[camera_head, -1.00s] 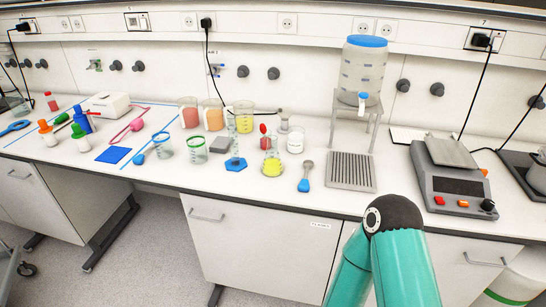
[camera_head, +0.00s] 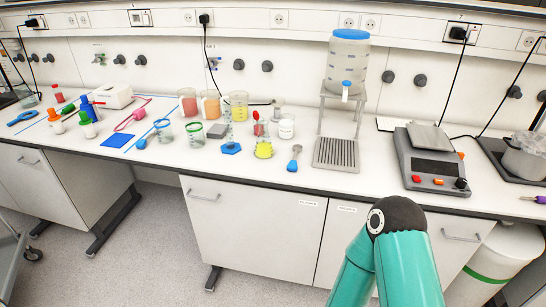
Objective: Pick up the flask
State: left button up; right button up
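A small conical flask (camera_head: 263,150) with yellow liquid in its bottom stands upright on the white bench, near the front edge and left of the bench's middle. Something red shows right behind its neck. Neither gripper is in the head view. Only a teal link of my own arm, bent at a dark joint, shows at the bottom right, well apart from the flask.
Behind are beakers, one with yellow liquid (camera_head: 239,106), and a white jar (camera_head: 286,127). A water dispenser (camera_head: 347,62) and a scale (camera_head: 434,160) stand to the right.

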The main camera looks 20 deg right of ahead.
aim_at(264, 148)
jog(key=k, duration=0.9)
jog(key=u, duration=0.4)
jog(key=i, duration=1.8)
jog(key=z, duration=0.7)
jog(key=i, duration=0.3)
jog(key=z, duration=0.2)
